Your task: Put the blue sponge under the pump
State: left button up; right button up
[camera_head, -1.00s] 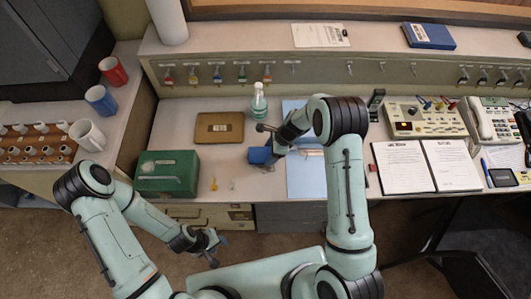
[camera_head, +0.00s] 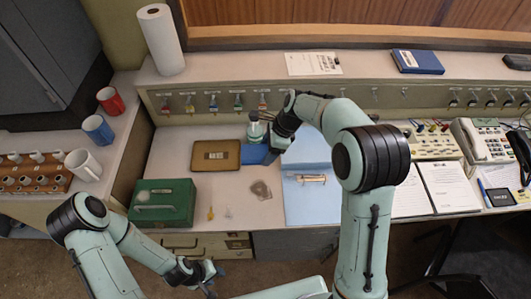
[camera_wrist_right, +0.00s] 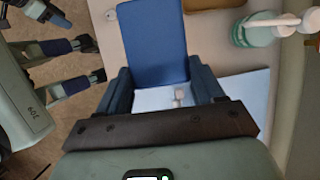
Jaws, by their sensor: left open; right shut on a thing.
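The blue sponge (camera_head: 253,155) is a flat blue block; it also shows between my right fingers in the right wrist view (camera_wrist_right: 157,45). My right gripper (camera_head: 272,152) is shut on its near end. The pump (camera_head: 256,131) is a greenish bottle just behind the sponge in the head view, its top partly hidden by my right arm. In the right wrist view the pump (camera_wrist_right: 258,32) stands apart, right of the sponge. I cannot tell whether the sponge touches the desk. My left gripper (camera_head: 208,278) is open and empty, in front of the desk edge.
A brown tray (camera_head: 216,167) lies left of the sponge. A grey patch (camera_head: 261,190) marks the desk in front. A green box (camera_head: 163,213), a yellow-tagged key (camera_head: 210,213) and a blue folder (camera_head: 312,207) lie nearby. The shelf front (camera_head: 230,104) with hooks rises behind.

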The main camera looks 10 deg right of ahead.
jog(key=shift+r, duration=0.5)
jog(key=shift+s+f+n+g, duration=0.15)
jog(key=shift+f+n+g, duration=0.15)
jog(key=shift+n, duration=0.2)
jog(key=s+d+f+n+g+h, duration=0.2)
jog(key=f+n, duration=0.2)
jog(key=n, duration=0.5)
jog(key=s+d+f+n+g+h, duration=0.2)
jog(key=s+f+n, duration=0.1)
jog(key=n, duration=0.7)
jog(key=shift+d+f+g, duration=0.15)
jog(key=shift+f+g, duration=0.25)
jog(key=shift+f, duration=0.3)
